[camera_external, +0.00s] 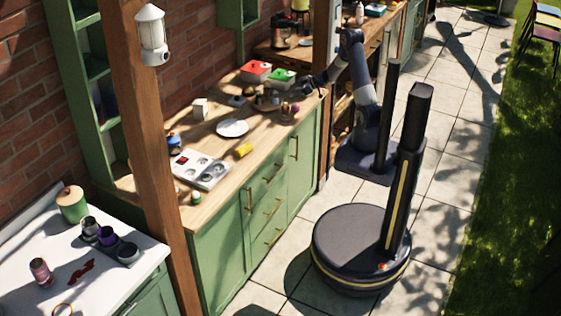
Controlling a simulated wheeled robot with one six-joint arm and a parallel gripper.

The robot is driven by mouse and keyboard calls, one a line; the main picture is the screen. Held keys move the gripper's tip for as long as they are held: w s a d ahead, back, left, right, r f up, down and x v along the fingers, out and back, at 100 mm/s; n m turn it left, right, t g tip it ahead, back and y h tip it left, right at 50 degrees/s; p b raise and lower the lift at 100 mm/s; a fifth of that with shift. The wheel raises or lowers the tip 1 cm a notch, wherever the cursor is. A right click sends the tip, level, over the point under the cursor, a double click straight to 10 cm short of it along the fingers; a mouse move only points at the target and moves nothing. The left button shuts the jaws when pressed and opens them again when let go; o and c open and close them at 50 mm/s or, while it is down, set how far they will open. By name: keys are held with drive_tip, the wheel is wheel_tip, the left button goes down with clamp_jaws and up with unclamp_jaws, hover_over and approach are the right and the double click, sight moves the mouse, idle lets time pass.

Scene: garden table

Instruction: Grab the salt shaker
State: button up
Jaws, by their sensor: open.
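My gripper (302,90) hangs low over the far right end of the wooden counter (213,160), beside a green box and close to several small items. It is open, and I see nothing held in it. I cannot tell for sure which item is the salt shaker. Small brown items (266,99) and a dark reddish item (289,108) stand near or below the gripper. They are too small to name, and I cannot tell whether the gripper touches any of them.
A red box (255,70) and a green box (281,79) stand by the wall. A white plate (232,128), a yellow item (243,150) and a white tray (198,171) lie further left on the counter. Bare wood shows between them. A wooden post (155,150) stands in front.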

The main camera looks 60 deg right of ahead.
sight(275, 92)
drive_tip(key=shift+w+d+f+m+t, duration=0.15)
drive_tip(key=shift+m+t, duration=0.15)
drive_tip(key=shift+m, duration=0.2)
drive_tip(key=shift+w, duration=0.35)
drive_tip(key=x, duration=0.3)
drive_tip(key=p+x, duration=0.1)
drive_tip(key=x, duration=0.2)
drive_tip(key=r+x, duration=0.1)
drive_tip(key=x, duration=0.3)
drive_tip(key=shift+w, duration=0.15)
drive_tip(key=shift+c, duration=0.4)
drive_tip(key=c, duration=1)
